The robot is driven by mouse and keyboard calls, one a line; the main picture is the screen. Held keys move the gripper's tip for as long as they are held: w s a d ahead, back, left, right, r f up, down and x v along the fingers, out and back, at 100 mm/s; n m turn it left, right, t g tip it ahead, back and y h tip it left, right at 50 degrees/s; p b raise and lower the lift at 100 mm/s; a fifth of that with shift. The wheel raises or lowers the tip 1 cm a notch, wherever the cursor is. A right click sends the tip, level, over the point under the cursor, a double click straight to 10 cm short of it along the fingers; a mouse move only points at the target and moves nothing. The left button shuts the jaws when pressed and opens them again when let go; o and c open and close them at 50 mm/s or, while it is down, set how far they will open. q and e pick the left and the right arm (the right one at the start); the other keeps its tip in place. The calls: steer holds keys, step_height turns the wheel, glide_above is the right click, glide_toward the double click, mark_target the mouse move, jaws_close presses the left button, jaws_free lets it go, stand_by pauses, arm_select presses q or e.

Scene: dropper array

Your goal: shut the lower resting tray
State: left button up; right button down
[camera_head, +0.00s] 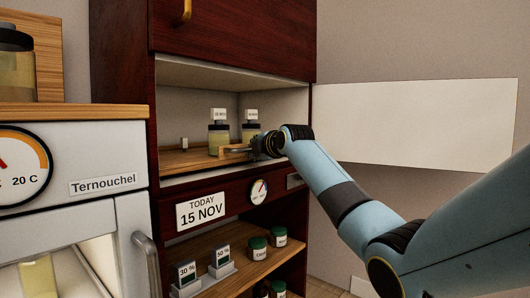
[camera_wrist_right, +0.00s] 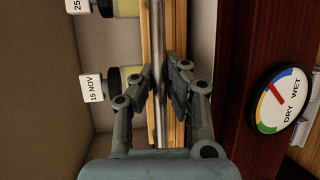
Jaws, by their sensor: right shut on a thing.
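The wooden resting tray (camera_head: 180,161) sits in the open pale compartment of the dark red cabinet in the head view. Two jars (camera_head: 218,139) with dark lids and white date tags stand on it. In the wrist view its wooden front (camera_wrist_right: 176,22) runs up the picture beside a grey metal handle bar (camera_wrist_right: 156,40). My right gripper (camera_wrist_right: 164,82) has a finger on each side of this bar and is shut on it. In the head view my right gripper (camera_head: 250,147) is at the tray's front, partly hiding it. My left gripper is not in view.
A dark red upper door (camera_head: 235,35) with a brass handle is above. A white panel (camera_head: 420,122) stands out to the right. A round dry/wet dial (camera_head: 258,191) and date sign (camera_head: 201,210) are below. A lower shelf (camera_head: 238,272) holds green-capped jars. A white appliance (camera_head: 105,155) stands left.

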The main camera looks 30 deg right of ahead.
steer(key=c, duration=1.3)
jaws_free()
steer(key=shift+c, duration=0.2)
steer(key=s+r, duration=0.2)
steer(key=s, duration=0.9)
steer(key=shift+s+r, duration=0.15)
steer(key=shift+s, duration=0.25)
